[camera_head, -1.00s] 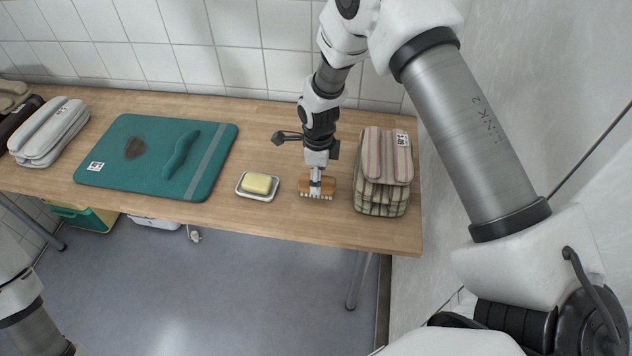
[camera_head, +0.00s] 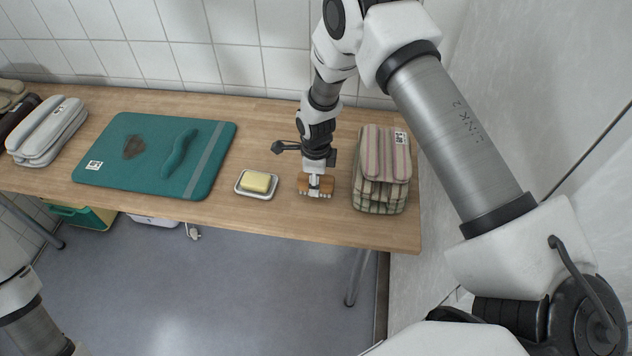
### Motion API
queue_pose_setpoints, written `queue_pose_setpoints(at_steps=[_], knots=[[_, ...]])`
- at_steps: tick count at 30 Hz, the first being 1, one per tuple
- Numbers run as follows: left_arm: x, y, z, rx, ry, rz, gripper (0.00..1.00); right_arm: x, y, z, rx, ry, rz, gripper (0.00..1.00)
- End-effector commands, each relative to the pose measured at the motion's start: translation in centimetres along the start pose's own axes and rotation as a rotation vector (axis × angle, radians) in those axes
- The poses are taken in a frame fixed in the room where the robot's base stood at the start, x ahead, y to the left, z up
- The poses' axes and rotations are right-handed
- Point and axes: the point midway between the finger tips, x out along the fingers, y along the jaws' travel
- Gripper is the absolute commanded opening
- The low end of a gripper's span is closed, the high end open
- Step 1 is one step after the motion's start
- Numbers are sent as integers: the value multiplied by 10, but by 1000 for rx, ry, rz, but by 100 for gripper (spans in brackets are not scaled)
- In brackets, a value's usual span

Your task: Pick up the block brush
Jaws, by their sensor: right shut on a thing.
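The block brush (camera_head: 304,184) has a brown wooden body with pale bristles along its lower front edge. It is near the front of the wooden table, between the soap dish and the striped cloth stack. My right gripper (camera_head: 315,181) reaches down from above and is shut on the middle of the brush, covering part of its top. I cannot tell whether the brush touches the table or is slightly above it. My left arm shows only at the lower left edge; its gripper is out of view.
A white dish (camera_head: 240,190) with yellow soap (camera_head: 256,182) stands close left of the brush. Folded striped cloths (camera_head: 381,178) stand close right. A teal mat (camera_head: 120,165) and grey folded towels (camera_head: 48,130) lie farther left. A wall bounds the table's right end.

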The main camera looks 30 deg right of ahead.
Motion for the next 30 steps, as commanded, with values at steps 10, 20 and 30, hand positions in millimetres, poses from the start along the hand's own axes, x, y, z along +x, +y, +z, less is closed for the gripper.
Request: queue_pose_setpoints(at_steps=[10,20,30], knots=[[9,0,0,0,0,0,56,-30,-1,1,0,-2,-2,0],[23,0,0,0,0,0,56,-39,71,-20,-2,3,2,0],[63,0,0,0,0,0,56,-40,136,-40,-2,3,-3,0]])
